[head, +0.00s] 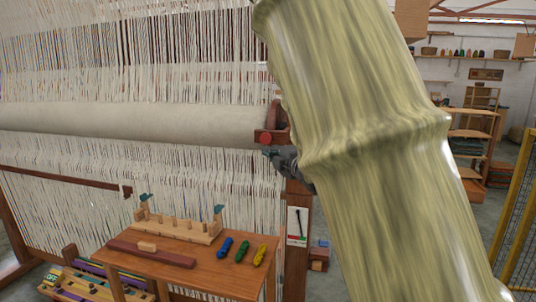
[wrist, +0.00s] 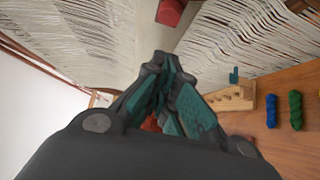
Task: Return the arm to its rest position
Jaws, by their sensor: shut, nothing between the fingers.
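My gripper (head: 270,153) is raised beside the loom post, above and to the right of the wooden table. In the wrist view my gripper (wrist: 162,62) has its grey and teal fingers drawn together at the tips, with nothing held between them. My arm, in a streaked yellow-green cover, fills the middle right of the head view and hides what lies behind it. A blue skein (head: 225,247), a green skein (head: 243,251) and a yellow skein (head: 260,255) lie in a row on the table. The blue and green ones also show in the wrist view.
The large loom (head: 130,118) with pale warp threads stands close behind the table (head: 215,272). A pegged wooden rack (head: 180,227) and a dark red bar (head: 150,254) are on the table. A yellow mesh fence (head: 518,215) stands at the far right.

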